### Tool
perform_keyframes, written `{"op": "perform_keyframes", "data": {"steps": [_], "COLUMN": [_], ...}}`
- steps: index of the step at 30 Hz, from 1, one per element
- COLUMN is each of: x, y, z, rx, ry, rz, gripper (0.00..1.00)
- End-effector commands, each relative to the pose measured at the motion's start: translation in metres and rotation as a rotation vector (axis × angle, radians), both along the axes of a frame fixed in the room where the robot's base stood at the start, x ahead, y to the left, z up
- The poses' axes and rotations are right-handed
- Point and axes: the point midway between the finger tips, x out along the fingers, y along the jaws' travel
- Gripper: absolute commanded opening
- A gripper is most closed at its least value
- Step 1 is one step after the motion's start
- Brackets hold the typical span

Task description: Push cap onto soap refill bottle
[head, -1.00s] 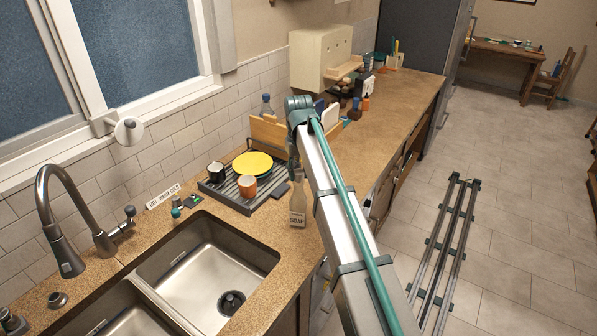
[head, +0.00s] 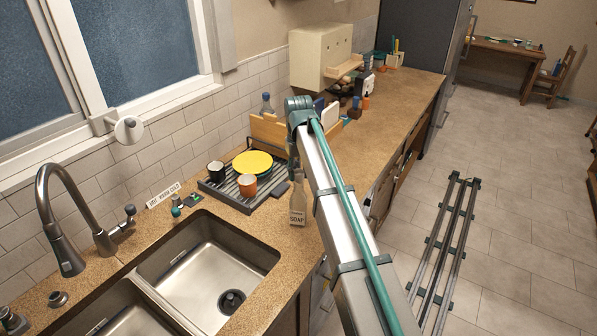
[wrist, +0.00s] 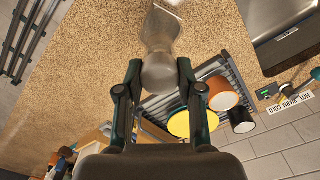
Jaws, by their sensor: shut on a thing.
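The soap refill bottle (head: 297,208) stands upright on the counter near its front edge, to the right of the drying rack, with a SOAP label. In the wrist view its pale body (wrist: 161,28) extends above the fingers. My gripper (wrist: 158,70) is shut on a grey rounded piece at the bottle's top, which looks like the cap (wrist: 158,74). The cap appears in line with the neck and touching it, but I cannot tell how far down it sits. In the head view my gripper (head: 294,165) is mostly hidden by my arm and hides the bottle's top.
A dark drying rack (head: 217,193) with yellow plates (head: 252,162), an orange cup (head: 247,186) and a dark mug (head: 216,171) stands close to the left. The sink (head: 212,265) is in front. The counter at the back right (head: 405,95) is clear.

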Motion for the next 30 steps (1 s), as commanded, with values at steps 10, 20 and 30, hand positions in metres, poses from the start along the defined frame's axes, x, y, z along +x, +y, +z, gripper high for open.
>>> {"op": "perform_keyframes", "data": {"steps": [10,20,30], "x": [0.000,0.000,0.000], "y": [0.000,0.000,0.000], "z": [-0.009,-0.012,-0.012], "rx": [0.000,0.000,0.000], "ry": [0.000,0.000,0.000], "rz": [0.000,0.000,0.000], "gripper": [0.22,0.58,0.66]}}
